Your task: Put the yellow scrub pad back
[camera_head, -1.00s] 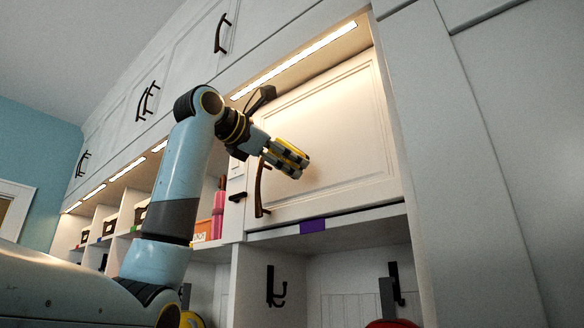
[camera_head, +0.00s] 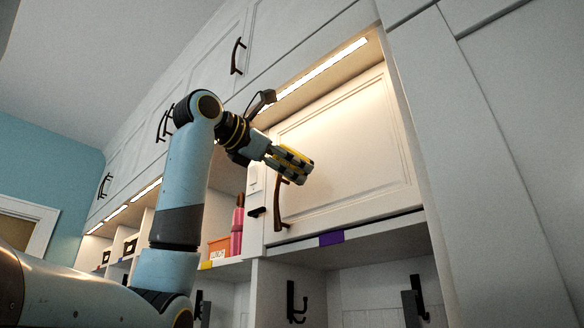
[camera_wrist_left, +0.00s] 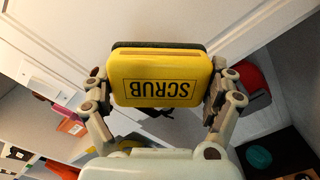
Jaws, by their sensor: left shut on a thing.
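The yellow scrub pad (camera_wrist_left: 160,72) has a dark layer along its far side and the word SCRUB on its face, upside down in the left wrist view. My left gripper (camera_wrist_left: 160,90) is shut on it, with one finger at each side edge. In the head view my left gripper (camera_head: 290,162) holds the pad in front of a closed white cabinet door (camera_head: 350,150), near its dark handle (camera_head: 280,203). Little of the pad shows there behind the fingers. My right gripper is not in view.
A purple label (camera_head: 331,239) marks the shelf edge below the door. An orange bin (camera_head: 219,248) and a pink bottle (camera_head: 237,232) stand in the open cubby to the left. Dark hooks (camera_head: 296,302) hang below. A red object (camera_wrist_left: 252,85) shows in the left wrist view.

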